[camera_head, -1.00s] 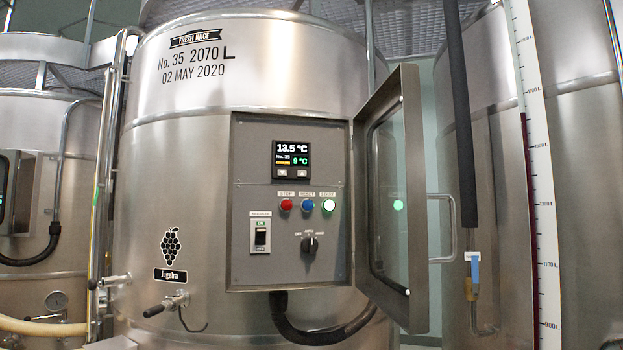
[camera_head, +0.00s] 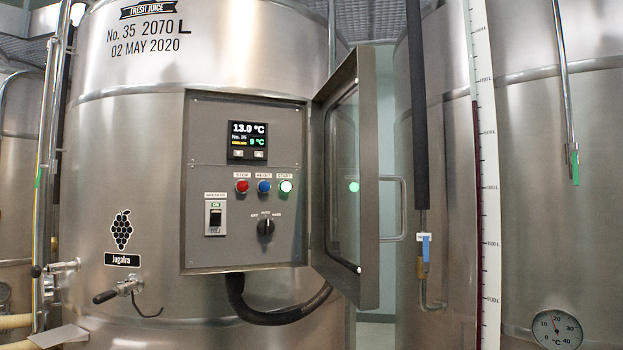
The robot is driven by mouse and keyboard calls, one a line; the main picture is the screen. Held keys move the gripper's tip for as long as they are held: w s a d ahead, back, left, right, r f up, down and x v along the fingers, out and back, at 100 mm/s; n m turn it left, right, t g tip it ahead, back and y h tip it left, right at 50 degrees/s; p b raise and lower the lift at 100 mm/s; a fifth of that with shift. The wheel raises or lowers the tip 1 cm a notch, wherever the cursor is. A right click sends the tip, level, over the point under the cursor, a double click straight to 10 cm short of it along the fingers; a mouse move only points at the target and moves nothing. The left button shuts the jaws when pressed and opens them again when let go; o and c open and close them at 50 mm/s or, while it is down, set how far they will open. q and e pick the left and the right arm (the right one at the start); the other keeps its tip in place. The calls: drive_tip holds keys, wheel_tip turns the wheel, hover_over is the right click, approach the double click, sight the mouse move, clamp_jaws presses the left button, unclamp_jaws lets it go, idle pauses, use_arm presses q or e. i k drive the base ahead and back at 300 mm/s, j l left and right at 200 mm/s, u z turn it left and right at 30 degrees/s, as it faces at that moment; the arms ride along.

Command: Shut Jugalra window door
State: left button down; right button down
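The Jugalra vat (camera_head: 130,190) is a large steel tank with a grape picture and a "Jugalra" label (camera_head: 122,260). A grey control box (camera_head: 245,215) is set on its front. The box's window door (camera_head: 367,200) is hinged at the box's right edge and stands wide open, swung out to the right. The door has a dark frame, a clear pane (camera_head: 343,190) and a metal bar handle (camera_head: 401,210) on its outer side. Neither of my grippers shows in the head view.
A black-sleeved pipe with a blue-handled valve (camera_head: 425,247) stands right of the door handle. A white level scale (camera_head: 485,170) and another vat (camera_head: 540,220) with a round thermometer (camera_head: 556,329) are farther right.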

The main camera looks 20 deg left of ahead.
sight(360, 286)
drive_tip(key=i+l+u, duration=0.1)
drive_tip(key=u, duration=0.3)
drive_tip(key=i+l+u, duration=0.1)
drive_tip(key=u, duration=0.35)
drive_tip(key=l+u, duration=0.2)
drive_tip(key=u, duration=0.2)
drive_tip(key=i+l+u, duration=0.2)
drive_tip(key=l, duration=0.3)
drive_tip(key=l+u, duration=0.25)
drive_tip(key=l, duration=0.9)
